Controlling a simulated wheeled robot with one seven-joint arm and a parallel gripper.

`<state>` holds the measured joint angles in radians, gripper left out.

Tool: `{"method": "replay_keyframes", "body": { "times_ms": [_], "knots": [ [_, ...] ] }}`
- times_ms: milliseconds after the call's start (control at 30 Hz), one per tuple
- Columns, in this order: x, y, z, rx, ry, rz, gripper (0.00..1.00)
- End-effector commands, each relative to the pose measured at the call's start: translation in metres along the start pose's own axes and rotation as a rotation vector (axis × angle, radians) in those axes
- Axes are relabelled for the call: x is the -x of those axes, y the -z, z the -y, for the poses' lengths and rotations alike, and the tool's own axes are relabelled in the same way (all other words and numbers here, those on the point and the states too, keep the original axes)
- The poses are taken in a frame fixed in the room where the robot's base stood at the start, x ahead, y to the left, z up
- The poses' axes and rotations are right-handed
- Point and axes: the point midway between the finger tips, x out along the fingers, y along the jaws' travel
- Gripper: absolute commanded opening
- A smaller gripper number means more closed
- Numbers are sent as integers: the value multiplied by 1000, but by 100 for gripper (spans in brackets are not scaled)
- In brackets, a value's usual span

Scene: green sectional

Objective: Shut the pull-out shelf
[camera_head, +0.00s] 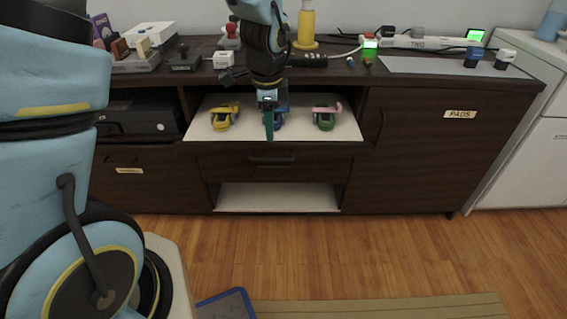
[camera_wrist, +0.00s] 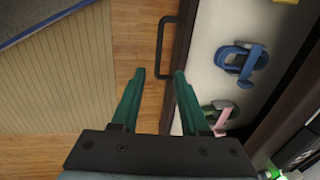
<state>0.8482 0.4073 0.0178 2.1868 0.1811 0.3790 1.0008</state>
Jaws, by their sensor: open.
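The pull-out shelf (camera_head: 205,130) is a white board with a dark front edge, in the middle bay of the dark cabinet. It appears pulled out somewhat. A yellow, a blue and a green-and-pink item stand on it. In the wrist view the shelf (camera_wrist: 207,50) lies right, its dark front edge beside a dark bar handle (camera_wrist: 161,45). My gripper (camera_head: 268,128) hangs over the shelf's front area and hides part of the blue item. In the wrist view my gripper (camera_wrist: 159,74) is open, its teal fingers apart and empty, near the handle's lower end.
A closed drawer front (camera_head: 230,166) sits below the shelf, above a low white shelf (camera_head: 275,198). A cupboard door (camera_head: 440,165) labelled PADS is right. The countertop holds a power strip (camera_head: 420,43) and small devices. The wooden floor (camera_head: 400,250) ahead is clear, with a striped mat (camera_head: 390,308) nearer.

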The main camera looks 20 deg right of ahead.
Motion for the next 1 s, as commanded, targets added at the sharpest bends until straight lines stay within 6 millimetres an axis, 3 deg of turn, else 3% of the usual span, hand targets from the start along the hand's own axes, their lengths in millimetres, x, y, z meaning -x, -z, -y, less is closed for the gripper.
{"method": "replay_keyframes", "body": {
  "times_ms": [167,600,1000],
  "knots": [
    [-18,0,-3,-1,-10,3,45],
    [-93,0,-2,-1,-7,2,45],
    [-106,0,-1,0,-3,1,45]
  ]
}}
